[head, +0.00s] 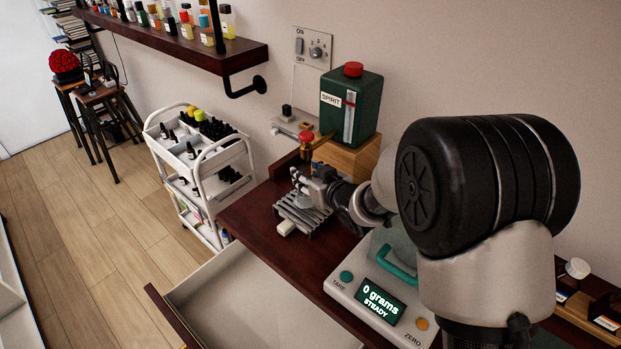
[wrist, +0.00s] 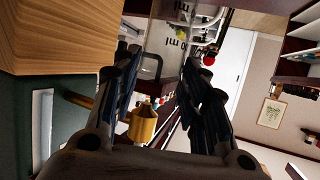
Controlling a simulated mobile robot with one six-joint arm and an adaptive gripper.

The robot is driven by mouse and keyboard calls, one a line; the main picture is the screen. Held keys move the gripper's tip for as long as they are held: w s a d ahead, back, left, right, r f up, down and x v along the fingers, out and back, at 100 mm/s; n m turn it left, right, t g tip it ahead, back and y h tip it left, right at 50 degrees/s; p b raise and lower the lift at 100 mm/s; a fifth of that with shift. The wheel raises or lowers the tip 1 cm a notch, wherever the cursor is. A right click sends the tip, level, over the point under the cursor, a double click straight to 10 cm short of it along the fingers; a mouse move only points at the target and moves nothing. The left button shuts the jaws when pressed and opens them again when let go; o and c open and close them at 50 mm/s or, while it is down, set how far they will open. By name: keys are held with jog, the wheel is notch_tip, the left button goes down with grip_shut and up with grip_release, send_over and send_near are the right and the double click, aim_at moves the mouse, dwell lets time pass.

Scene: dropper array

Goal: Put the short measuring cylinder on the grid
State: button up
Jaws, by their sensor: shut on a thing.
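The short measuring cylinder (wrist: 178,62) is clear, with black "ml" marks, and shows between my gripper's fingers (wrist: 168,95) in the wrist view. My gripper (head: 301,182) is shut on it. In the head view the gripper is above the grey slatted grid (head: 318,221), just below the brass tap of the spirit container. The cylinder is small and hard to make out there, and I cannot tell whether its base touches the grid.
The green spirit container (head: 358,107) stands on a wooden block (head: 347,157) behind the gripper. Its brass tap (wrist: 143,124) is close to my fingers. A scale reading 0 grams (head: 381,302) is at the front right. An open drawer (head: 245,300) lies below the bench.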

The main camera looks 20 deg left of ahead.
jog(key=shift+w+d+f, duration=0.2)
jog(key=shift+w+f, duration=0.2)
jog(key=shift+f, duration=0.1)
jog(key=shift+a+f+b, duration=0.1)
jog(key=shift+f+b, duration=0.15)
jog(key=shift+b, duration=0.1)
jog(key=shift+f, duration=0.1)
jog(key=shift+f, duration=0.15)
jog(key=o, duration=1.4)
jog(key=shift+s, duration=0.1)
jog(key=shift+r, duration=0.35)
jog(key=p+v, duration=0.2)
jog(key=v, duration=1)
